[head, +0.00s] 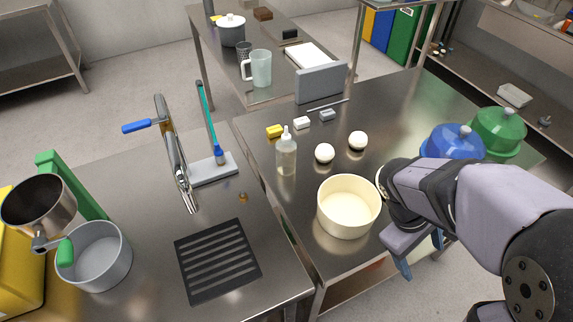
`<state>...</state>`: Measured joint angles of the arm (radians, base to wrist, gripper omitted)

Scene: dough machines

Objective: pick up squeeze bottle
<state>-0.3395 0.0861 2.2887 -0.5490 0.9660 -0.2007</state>
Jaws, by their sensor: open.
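The squeeze bottle (286,157) is clear with a white pointed nozzle and stands upright on the steel table, left of two white dough balls. My gripper (421,256) has blue fingertips and is at the right, beyond the cream bowl from the bottle. It is open, and I see nothing between its fingers. It points down near the table's front edge, well apart from the bottle. Part of the gripper is hidden behind my arm.
A yellow block (274,131) sits just behind the bottle. Blue (453,142) and green (499,133) domed containers stand at right. A drain grate (218,262) is front left.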

